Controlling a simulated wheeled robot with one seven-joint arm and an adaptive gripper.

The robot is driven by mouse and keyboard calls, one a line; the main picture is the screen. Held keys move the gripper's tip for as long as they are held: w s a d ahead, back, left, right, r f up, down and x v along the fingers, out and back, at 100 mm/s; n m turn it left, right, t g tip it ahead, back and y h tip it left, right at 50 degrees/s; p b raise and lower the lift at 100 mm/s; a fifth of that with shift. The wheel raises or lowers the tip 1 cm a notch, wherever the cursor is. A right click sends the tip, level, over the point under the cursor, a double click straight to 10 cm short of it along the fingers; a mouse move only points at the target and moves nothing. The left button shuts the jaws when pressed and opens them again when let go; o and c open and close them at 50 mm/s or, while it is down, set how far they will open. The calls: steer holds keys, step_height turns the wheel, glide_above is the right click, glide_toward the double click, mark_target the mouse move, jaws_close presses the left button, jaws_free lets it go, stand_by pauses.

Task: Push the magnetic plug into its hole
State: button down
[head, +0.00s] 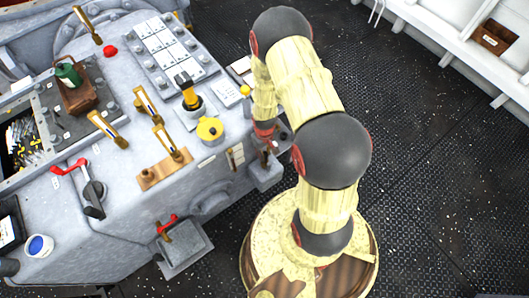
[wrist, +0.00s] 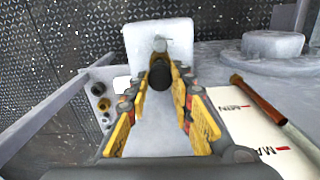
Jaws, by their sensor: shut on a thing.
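In the wrist view my gripper (wrist: 161,78) has its yellow fingers closed around a small plug (wrist: 160,74) with a dark round end and a brassy upper part. The plug is in front of a pale grey upright plate (wrist: 142,38), which has a small metal stud near its middle. I cannot tell whether the plug touches the plate. No hole for the plug can be clearly made out. In the head view my gripper (head: 270,146) is beside the right side of the grey console, partly hidden by my arm, and the plug cannot be made out there.
The grey console (head: 120,200) carries levers, a yellow round knob (head: 210,129) and a green-topped wooden block (head: 70,78). In the wrist view, a white printed card (wrist: 255,135) and a brown rod (wrist: 258,98) lie at right. A holder with dark round pieces (wrist: 100,97) is at left.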

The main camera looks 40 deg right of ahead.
steer(key=shift+f+b, duration=0.8)
steer(key=shift+f, duration=0.45)
steer(key=c, duration=1.6)
jaws_free()
steer(key=shift+o, duration=0.6)
step_height(320, 180, up, 12)
